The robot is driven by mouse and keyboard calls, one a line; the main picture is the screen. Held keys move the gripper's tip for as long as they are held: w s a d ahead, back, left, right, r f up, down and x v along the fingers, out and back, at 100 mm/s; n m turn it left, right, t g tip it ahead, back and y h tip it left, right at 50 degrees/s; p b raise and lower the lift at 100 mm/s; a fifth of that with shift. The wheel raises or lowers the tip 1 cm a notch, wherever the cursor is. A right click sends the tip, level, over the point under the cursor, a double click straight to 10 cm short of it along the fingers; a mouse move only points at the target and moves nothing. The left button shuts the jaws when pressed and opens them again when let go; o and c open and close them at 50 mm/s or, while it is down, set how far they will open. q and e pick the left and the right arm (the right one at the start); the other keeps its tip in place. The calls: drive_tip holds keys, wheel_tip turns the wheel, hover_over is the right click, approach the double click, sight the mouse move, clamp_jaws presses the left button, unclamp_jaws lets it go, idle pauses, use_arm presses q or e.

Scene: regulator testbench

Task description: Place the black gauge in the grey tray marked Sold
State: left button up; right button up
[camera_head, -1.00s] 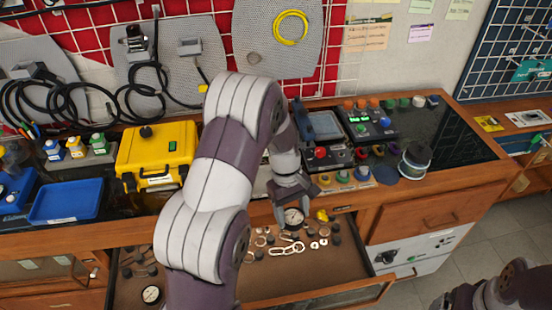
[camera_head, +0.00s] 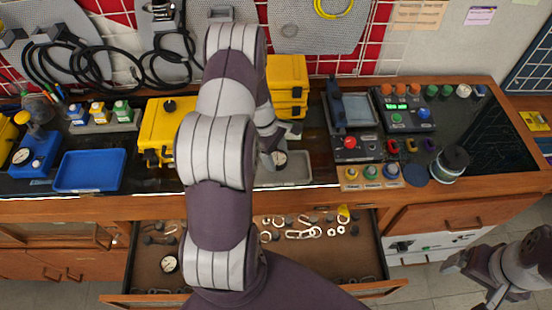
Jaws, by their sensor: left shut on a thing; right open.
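My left gripper (camera_head: 274,149) is shut on the black gauge (camera_head: 279,158), a small round one with a white dial and dark rim. It holds the gauge above or at the grey tray (camera_head: 296,174) on the worktop; I cannot tell whether they touch. My arm hides the tray's left part, and no marking on the tray is readable. My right gripper (camera_head: 470,280) is open and empty at the lower right, away from the bench. Another round gauge (camera_head: 169,264) lies in the open drawer.
The open drawer (camera_head: 150,282) holds several metal links and small parts. Yellow cases (camera_head: 287,82) stand behind the grey tray. A blue tray (camera_head: 89,171) lies on the left, and a control box with a red button (camera_head: 350,143) stands just right of the grey tray.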

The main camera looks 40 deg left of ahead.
sight(274, 158)
use_arm(q)
drive_tip(key=x, duration=0.3)
drive_tip(key=shift+s+a+f+p, duration=0.1)
drive_tip(key=shift+s+p, duration=0.2)
drive_tip(key=shift+s, duration=0.05)
drive_tip(key=shift+w+a+f, duration=0.1)
drive_tip(key=shift+a+f, duration=0.05)
drive_tip(key=shift+f, duration=0.05)
drive_tip(key=o, duration=0.9)
drive_tip(key=shift+r, duration=0.1)
